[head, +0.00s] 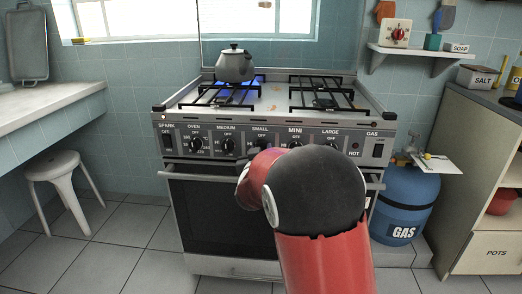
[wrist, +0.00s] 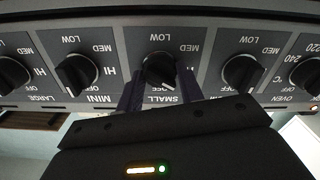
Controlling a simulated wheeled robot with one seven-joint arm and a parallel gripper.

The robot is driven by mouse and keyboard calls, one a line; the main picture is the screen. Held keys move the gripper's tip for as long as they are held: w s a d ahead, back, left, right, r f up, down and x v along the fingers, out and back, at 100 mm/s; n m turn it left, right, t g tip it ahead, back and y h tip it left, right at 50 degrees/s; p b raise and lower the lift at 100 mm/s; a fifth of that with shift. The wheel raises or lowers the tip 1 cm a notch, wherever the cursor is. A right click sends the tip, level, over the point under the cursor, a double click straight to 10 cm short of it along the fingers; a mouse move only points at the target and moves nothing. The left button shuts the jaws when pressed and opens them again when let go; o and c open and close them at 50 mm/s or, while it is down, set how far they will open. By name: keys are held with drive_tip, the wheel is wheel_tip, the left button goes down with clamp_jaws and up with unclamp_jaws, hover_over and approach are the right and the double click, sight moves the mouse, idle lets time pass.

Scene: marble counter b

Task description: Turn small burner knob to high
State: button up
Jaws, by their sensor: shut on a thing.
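The stove (head: 215,205) stands ahead with a row of black knobs on its front panel. The small burner knob (wrist: 158,66), above the upside-down SMALL label, is in the middle of the wrist view. My gripper (wrist: 160,86) is shut on this knob, with one dark finger on each side. The LOW, MED and HI marks show around it; its exact pointer angle is hard to read.
The medium knob (wrist: 242,73) and mini knob (wrist: 76,72) flank the held knob closely. A kettle (head: 235,65) stands on the back left burner, with blue glow beneath. The oven door handle crosses below the panel. A blue gas cylinder (head: 402,205) stands at right, a white stool (head: 68,180) at left.

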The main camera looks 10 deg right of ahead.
drive_tip(key=n, duration=0.5)
drive_tip(key=shift+r+n, duration=0.1)
drive_tip(key=shift+n, duration=0.6)
drive_tip(key=o, duration=0.8)
drive_tip(key=shift+c, duration=0.2)
drive_tip(key=m+b, duration=0.8)
drive_tip(key=m, duration=0.1)
